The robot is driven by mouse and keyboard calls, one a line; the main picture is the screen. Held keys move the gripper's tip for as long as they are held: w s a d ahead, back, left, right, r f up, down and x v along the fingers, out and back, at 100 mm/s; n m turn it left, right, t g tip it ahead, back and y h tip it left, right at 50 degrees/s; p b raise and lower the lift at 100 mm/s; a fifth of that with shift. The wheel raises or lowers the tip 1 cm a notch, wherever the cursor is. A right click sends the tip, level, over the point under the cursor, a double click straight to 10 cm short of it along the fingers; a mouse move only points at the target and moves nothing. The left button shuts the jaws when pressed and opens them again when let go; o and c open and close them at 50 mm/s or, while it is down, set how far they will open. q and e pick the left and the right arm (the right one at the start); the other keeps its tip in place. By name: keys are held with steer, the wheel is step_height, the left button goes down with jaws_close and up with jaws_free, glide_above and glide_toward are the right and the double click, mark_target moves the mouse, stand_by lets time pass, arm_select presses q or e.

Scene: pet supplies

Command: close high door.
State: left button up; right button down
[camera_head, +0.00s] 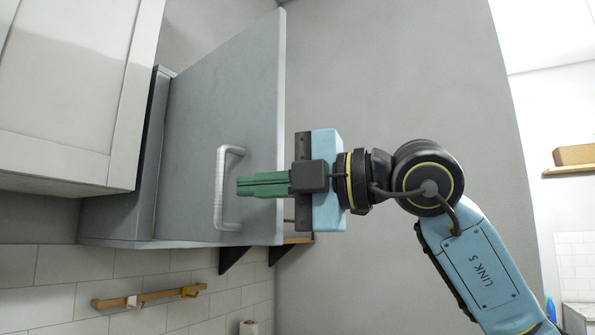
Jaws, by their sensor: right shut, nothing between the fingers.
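A grey cabinet door (195,110) stands open in the middle left, swung out from its cabinet (115,218). A pale, vertical bar handle (219,188) is fixed to the face of the door that I see. My right gripper (240,187) comes in from the right, its green fingers pointing left. The fingers are shut together with nothing between them. Their tips overlap the handle's open middle in the picture; I cannot tell whether they touch the handle or the door. My left gripper is not in view.
A white wall cabinet (70,85) hangs at the upper left, close to the grey one. A wooden rail (150,296) with small items is on the tiled wall below. A shelf (298,240) on dark brackets is behind the door. The grey wall (400,90) behind is bare.

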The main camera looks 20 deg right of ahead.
steer(key=d, duration=0.1)
steer(key=w+d, duration=0.1)
steer(key=d, duration=0.1)
steer(key=shift+w+d+p, duration=0.3)
steer(key=shift+d, duration=0.1)
steer(key=shift+d, duration=0.15)
